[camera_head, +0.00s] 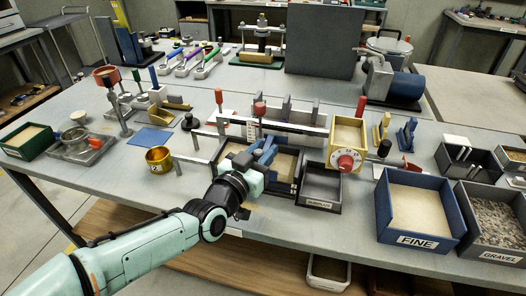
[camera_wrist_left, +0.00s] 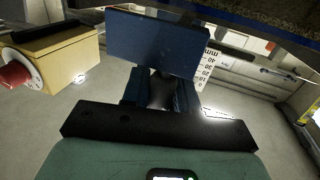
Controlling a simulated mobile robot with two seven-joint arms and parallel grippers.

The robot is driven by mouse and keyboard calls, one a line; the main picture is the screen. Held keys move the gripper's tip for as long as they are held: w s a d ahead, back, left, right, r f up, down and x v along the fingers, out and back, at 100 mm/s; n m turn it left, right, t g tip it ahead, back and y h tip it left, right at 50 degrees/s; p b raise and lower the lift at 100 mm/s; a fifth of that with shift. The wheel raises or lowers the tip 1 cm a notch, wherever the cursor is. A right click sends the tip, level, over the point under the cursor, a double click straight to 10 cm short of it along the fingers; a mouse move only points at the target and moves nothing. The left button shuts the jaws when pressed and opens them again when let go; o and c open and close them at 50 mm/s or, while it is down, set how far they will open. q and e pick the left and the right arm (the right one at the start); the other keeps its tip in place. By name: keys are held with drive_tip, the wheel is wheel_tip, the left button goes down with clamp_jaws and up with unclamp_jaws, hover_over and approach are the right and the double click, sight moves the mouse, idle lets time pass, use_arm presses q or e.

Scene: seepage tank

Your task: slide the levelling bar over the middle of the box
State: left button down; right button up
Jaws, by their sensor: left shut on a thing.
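My left gripper (camera_head: 262,160) is above the sand-filled box (camera_head: 298,168) at the middle of the table. In the left wrist view its blue fingers (camera_wrist_left: 160,92) are shut on a dark stem. A wide blue block, which appears to be the levelling bar (camera_wrist_left: 158,42), sits just beyond the fingertips. In the head view the gripper and wrist hide much of this bar and part of the box. I cannot tell whether the bar touches the sand. My right gripper does not show.
A yellow hopper with a red dial (camera_head: 345,145) stands right of the box, beside the dark SURPLUS tray (camera_head: 320,188). A long grey rail (camera_head: 285,127) runs behind the box. A brass cup (camera_head: 158,160) stands left. The blue FINE bin (camera_head: 418,238) is front right.

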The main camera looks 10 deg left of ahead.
use_arm(q)
drive_tip(key=c, duration=1)
unclamp_jaws()
drive_tip(key=shift+o, duration=0.2)
drive_tip(key=shift+s, duration=0.1)
drive_tip(key=v, duration=1.3)
drive_tip(key=shift+p, duration=0.3)
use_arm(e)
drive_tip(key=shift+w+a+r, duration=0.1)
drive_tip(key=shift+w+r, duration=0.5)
use_arm(q)
drive_tip(key=shift+s, duration=0.1)
